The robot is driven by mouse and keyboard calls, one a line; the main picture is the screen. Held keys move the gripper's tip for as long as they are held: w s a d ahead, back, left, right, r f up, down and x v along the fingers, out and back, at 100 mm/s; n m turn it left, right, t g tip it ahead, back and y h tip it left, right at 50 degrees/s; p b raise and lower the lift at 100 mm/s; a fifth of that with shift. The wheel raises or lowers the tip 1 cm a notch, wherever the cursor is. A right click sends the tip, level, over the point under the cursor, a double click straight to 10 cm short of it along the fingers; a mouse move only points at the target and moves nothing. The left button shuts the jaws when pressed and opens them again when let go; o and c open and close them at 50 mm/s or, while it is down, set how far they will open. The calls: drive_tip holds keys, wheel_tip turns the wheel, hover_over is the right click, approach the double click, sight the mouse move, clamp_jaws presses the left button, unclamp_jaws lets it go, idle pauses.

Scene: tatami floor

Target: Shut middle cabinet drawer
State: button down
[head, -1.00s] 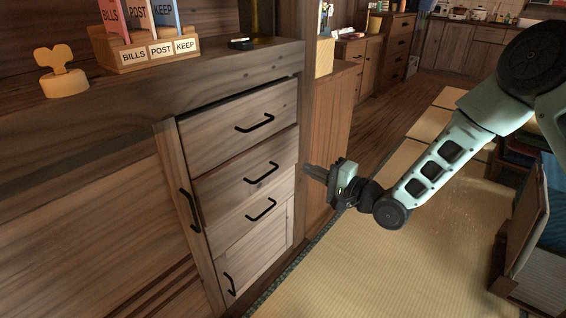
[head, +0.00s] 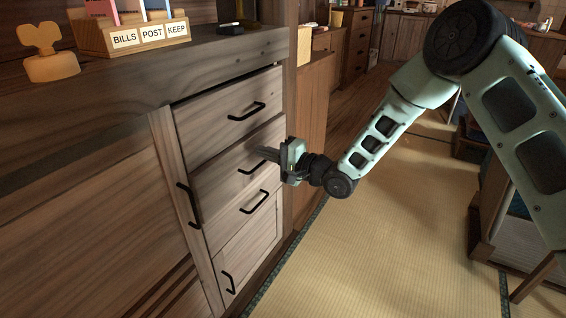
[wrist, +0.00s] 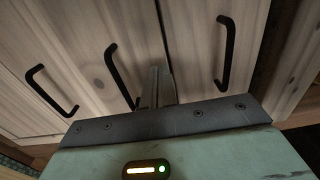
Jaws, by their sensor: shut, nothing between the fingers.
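The pale wood cabinet's middle drawer (head: 215,187) has a black bar handle (head: 250,167), partly hidden behind my gripper. It looks almost flush with the fronts around it; I cannot tell whether a small gap is left. My gripper (head: 262,152) is shut and empty, its fingertips pointing at the upper right part of the middle drawer front. In the wrist view the shut fingers (wrist: 160,85) lie by the seam between two drawer fronts, beside the middle handle (wrist: 120,76). I cannot tell whether they touch the front.
The top drawer (head: 225,115) is above, another drawer front (head: 235,218) and a small door (head: 250,255) below. A dark counter ledge (head: 220,60) holds a letter rack (head: 130,38) and a wooden ornament (head: 50,55).

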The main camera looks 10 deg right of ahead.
sight(244, 145)
drive_tip(key=x, duration=0.3)
drive_tip(key=shift+w+a+b, duration=0.25)
drive_tip(key=shift+b, duration=0.15)
drive_tip(key=shift+w+a, duration=0.1)
drive_tip(key=shift+a, duration=0.1)
drive_tip(key=shift+r+p+x, duration=0.2)
drive_tip(key=shift+p+x, duration=0.1)
drive_tip(key=shift+x, duration=0.55)
